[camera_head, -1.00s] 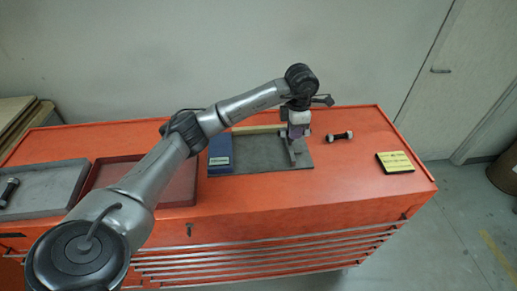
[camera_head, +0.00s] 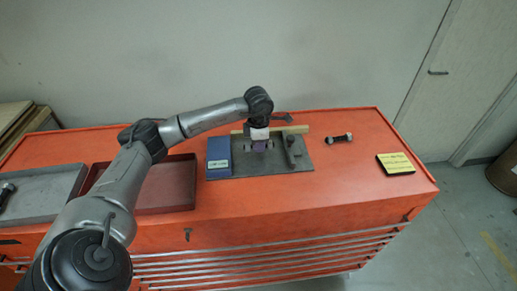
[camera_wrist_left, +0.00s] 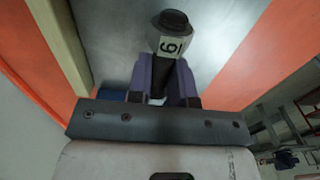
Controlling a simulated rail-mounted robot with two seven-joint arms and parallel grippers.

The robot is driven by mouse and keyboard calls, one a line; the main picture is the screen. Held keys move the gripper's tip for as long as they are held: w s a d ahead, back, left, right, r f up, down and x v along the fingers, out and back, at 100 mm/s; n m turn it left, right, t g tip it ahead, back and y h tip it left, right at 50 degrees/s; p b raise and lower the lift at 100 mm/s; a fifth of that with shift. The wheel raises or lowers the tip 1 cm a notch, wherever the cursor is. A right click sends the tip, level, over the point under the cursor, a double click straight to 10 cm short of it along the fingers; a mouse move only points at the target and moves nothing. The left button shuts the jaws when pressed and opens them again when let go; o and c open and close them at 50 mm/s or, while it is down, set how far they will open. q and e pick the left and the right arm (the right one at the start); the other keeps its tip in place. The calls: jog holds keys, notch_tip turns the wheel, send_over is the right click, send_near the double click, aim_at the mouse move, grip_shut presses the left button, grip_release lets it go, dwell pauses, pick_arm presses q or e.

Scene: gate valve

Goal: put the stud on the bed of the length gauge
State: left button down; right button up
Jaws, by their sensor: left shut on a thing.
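The length gauge has a grey bed plate (camera_head: 290,168), a blue block (camera_head: 219,157) at its left end, a pale strip along the back and a grey slider (camera_head: 291,150) at right. My left gripper (camera_head: 259,147) is over the bed, between block and slider, shut on a stud (camera_head: 271,145). In the left wrist view the purple fingers (camera_wrist_left: 165,85) grip the black shank, and the stud's near end (camera_wrist_left: 171,40) shows a dark tip and a white face with a digit, 6 or 9. I cannot tell whether the stud touches the bed. My right gripper is out of view.
Another stud (camera_head: 339,138) lies on the orange bench top right of the gauge. A black-and-yellow pad (camera_head: 395,163) lies farther right. A red tray (camera_head: 170,190) and a grey tray (camera_head: 45,195) with a stud (camera_head: 6,190) are at left. The right front bench top is clear.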

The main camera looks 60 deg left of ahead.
pick_arm(q)
notch_tip(320, 180, down, 2)
jog(key=shift+f, duration=0.1)
jog(key=shift+f, duration=0.2)
jog(key=c, duration=1)
grip_release()
jog(key=shift+c, duration=0.2)
